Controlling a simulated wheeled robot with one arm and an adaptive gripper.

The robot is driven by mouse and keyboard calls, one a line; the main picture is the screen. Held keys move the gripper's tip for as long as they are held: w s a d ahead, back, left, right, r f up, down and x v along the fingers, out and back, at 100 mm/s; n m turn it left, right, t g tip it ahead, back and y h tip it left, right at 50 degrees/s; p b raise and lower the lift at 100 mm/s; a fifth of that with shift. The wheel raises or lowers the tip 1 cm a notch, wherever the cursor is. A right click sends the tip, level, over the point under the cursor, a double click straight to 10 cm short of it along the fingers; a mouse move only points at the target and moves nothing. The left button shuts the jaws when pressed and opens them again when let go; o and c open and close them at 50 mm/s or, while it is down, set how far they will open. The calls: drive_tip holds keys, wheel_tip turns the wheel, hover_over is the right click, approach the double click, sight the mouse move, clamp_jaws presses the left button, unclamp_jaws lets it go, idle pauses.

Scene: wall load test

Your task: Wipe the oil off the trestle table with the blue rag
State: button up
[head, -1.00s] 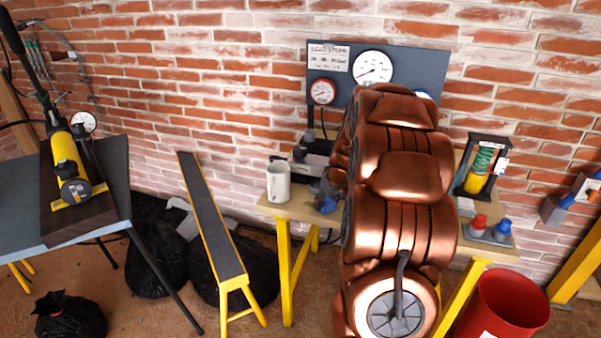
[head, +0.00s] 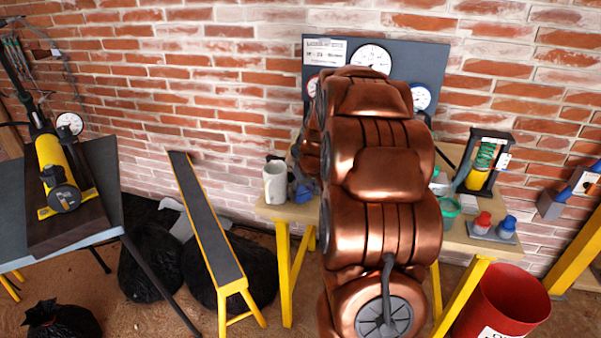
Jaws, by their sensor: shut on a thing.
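The trestle table (head: 268,211) has a pale wooden top and yellow legs and stands against the brick wall. My copper arm covers the middle of its top. A bunched blue thing, seemingly the blue rag (head: 304,193), shows at the arm's left edge, right of the mug. My gripper (head: 298,178) is mostly hidden by my arm, low over the table's left part and shut on the rag. I cannot make out its fingers clearly. No oil shows on the visible parts of the top; any patch behind my arm is hidden.
A pale mug (head: 275,182) stands close left of the rag. A green container (head: 446,211), a spring tester (head: 483,163) and a tray with red and blue pieces (head: 492,230) occupy the right side. A gauge board (head: 428,65) stands behind. A red bin (head: 503,300) is at front right.

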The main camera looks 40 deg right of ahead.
drive_tip(key=shift+d+r, duration=0.1)
drive_tip(key=shift+r, duration=0.65)
drive_tip(key=shift+s+r+p, duration=0.1)
drive_tip(key=shift+r+p, duration=0.45)
drive_tip(key=shift+r, duration=1.5)
